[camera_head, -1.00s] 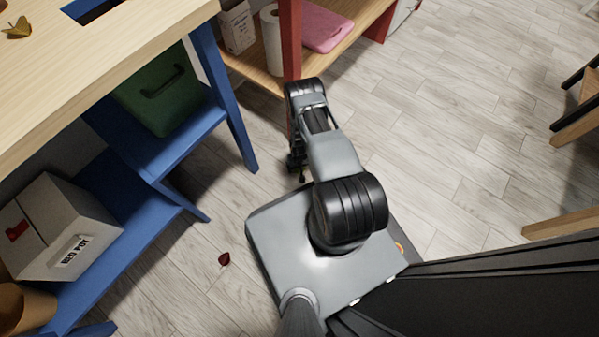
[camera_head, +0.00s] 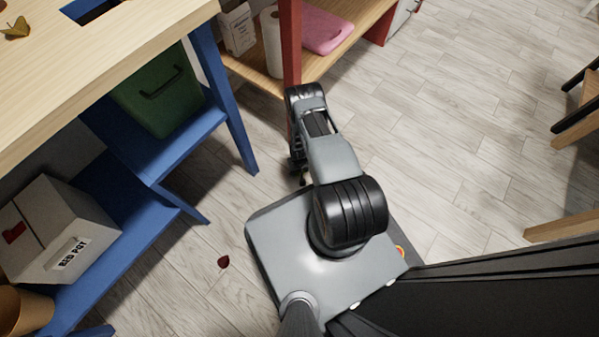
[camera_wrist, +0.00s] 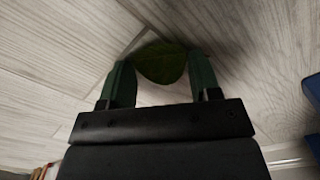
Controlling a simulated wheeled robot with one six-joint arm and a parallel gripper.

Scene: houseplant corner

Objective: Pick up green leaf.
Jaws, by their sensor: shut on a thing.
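The green leaf (camera_wrist: 163,62) shows in the wrist view between the two dark green fingers of my gripper (camera_wrist: 161,78). The fingers are shut on it, and its rounded end sticks out past them. Pale floor planks lie behind it. In the head view my gripper (camera_head: 299,172) is low, in front of the arm and close to my base, beside the blue workbench leg. The leaf cannot be made out in the head view, where the arm and gripper hide it.
A dark red leaf (camera_head: 223,262) lies on the floor left of my base. The blue-framed workbench (camera_head: 232,110) stands at left, with a green crate (camera_head: 160,92) and a white box (camera_head: 58,232) on its shelves. A red-posted shelf (camera_head: 290,50) stands beyond my arm.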

